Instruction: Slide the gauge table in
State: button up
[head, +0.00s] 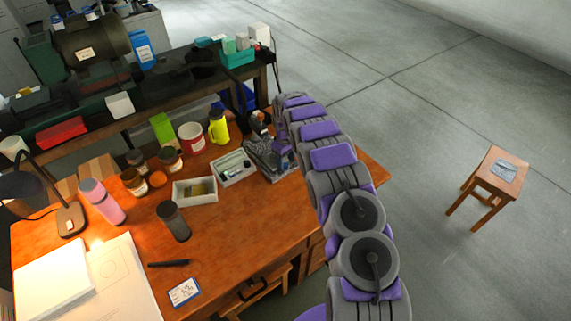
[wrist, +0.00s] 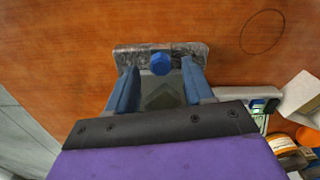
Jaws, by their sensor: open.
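The likely gauge table is a grey, mottled slab (wrist: 190,48) with a blue faceted knob (wrist: 160,64), on the orange-brown desk in the wrist view. My gripper (wrist: 160,70) is open, with one blue finger on each side of the knob. The fingertips reach the slab's near edge; I cannot tell if they touch it. A grey plate-like part (wrist: 162,95) shows between the fingers. In the head view my gripper (head: 264,148) is low over the desk's far right part, where my arm and grey parts overlap and hide the details.
A bench with machinery (head: 90,45) stands behind. A small stool (head: 497,178) stands right on open floor.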

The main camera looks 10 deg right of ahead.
jog(key=shift+f, duration=0.9)
grip_shut()
